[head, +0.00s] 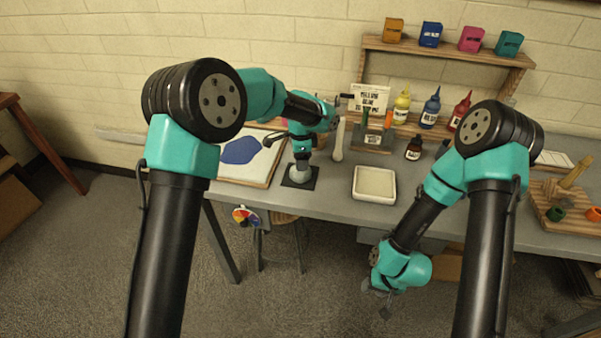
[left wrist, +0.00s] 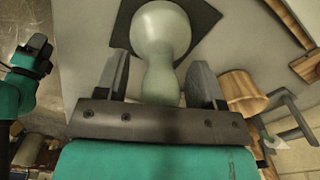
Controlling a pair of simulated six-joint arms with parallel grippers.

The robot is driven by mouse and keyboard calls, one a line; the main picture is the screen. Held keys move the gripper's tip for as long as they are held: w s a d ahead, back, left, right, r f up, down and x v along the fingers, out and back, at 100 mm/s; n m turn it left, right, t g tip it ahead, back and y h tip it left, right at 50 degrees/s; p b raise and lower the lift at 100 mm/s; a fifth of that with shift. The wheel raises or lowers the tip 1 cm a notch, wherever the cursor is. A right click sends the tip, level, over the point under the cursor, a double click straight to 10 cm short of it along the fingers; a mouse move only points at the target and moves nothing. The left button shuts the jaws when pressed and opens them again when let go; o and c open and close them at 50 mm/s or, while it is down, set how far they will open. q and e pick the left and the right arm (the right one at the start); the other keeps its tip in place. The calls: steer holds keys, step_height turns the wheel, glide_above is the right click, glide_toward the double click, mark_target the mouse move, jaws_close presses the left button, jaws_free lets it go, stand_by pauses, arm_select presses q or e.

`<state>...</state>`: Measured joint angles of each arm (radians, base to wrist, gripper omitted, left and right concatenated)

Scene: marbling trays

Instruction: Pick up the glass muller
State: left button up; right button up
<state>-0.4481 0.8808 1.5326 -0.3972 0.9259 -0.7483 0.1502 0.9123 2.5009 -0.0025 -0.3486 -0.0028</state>
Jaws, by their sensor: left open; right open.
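The pale grey-green glass muller (head: 299,175) stands on a dark square mat (head: 290,184) near the front of the table. It also shows in the left wrist view (left wrist: 161,32), with a rounded wide end and a narrower neck. My left gripper (head: 301,157) is right over the muller, pointing down. In the left wrist view its two fingers (left wrist: 160,80) are open, one on each side of the muller's neck, with gaps visible. My right gripper (head: 383,300) hangs low in front of the table edge, open and far from the muller.
A white tray (head: 374,198) lies right of the muller, and a board with a blue shape (head: 240,151) lies left. A pale upright cylinder (head: 339,140) stands close behind. Bottles (head: 430,108) and a shelf (head: 450,51) are at the back. A wooden rack (head: 575,222) sits far right.

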stand_by(0.5)
arm_select(q)
jaws_close()
stand_by(0.4)
